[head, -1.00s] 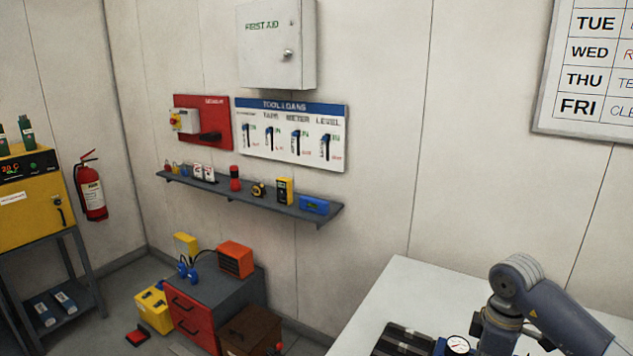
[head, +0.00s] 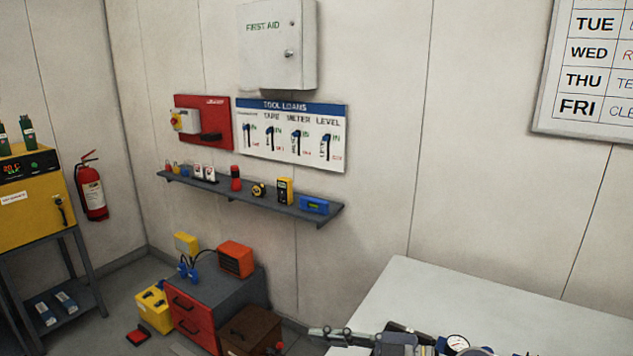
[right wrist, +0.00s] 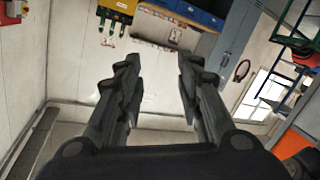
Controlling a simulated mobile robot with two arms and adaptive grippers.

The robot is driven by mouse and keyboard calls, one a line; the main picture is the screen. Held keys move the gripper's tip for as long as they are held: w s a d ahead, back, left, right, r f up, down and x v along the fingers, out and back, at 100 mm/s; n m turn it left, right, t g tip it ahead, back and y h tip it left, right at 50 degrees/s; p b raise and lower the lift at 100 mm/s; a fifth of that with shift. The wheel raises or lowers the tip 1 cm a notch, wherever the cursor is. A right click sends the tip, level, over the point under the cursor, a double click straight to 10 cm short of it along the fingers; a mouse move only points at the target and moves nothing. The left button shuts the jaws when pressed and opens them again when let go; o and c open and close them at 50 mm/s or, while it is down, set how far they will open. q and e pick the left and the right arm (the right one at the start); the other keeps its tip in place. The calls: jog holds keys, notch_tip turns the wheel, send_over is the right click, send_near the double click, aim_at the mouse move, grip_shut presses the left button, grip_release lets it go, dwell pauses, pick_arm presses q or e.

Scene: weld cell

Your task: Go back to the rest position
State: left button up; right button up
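My right gripper (right wrist: 157,60) is open in the right wrist view, with its two dark fingers apart and nothing between them. The rest of that gripper is cut off by the frame. My left gripper is not in view.
A red drawer cabinet (head: 194,323) with an orange box (head: 236,259) stands left. A wall shelf (head: 250,201) holds small tools. The bench's visible back part is clear.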

jog(key=w+d+r+m+t+h, duration=0.3)
jog(key=d+r+m+t, duration=0.6)
jog(key=t, duration=0.5)
jog(key=s+d+f+m+g+h, duration=0.2)
jog(key=s+d+f+m+h, duration=0.1)
jog(key=d+f+m+h, duration=0.9)
jog(key=s+a+f+n+g, duration=0.2)
jog(key=s+f+n+g, duration=0.2)
jog(key=s+f+g, duration=1.4)
jog(key=s+f+t+b, duration=0.15)
jog(key=s+f, duration=0.25)
jog(key=f, duration=1.1)
jog(key=s+f+t+b, duration=0.15)
jog(key=s+f, duration=0.25)
jog(key=f, duration=1.1)
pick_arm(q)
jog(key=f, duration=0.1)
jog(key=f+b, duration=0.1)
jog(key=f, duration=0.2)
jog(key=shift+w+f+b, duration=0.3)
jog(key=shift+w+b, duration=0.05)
pick_arm(e)
jog(key=s+d+f, duration=0.3)
jog(key=s+f, duration=1.4)
jog(key=f, duration=0.2)
jog(key=shift+g+h, duration=0.3)
jog(key=shift+g, duration=0.1)
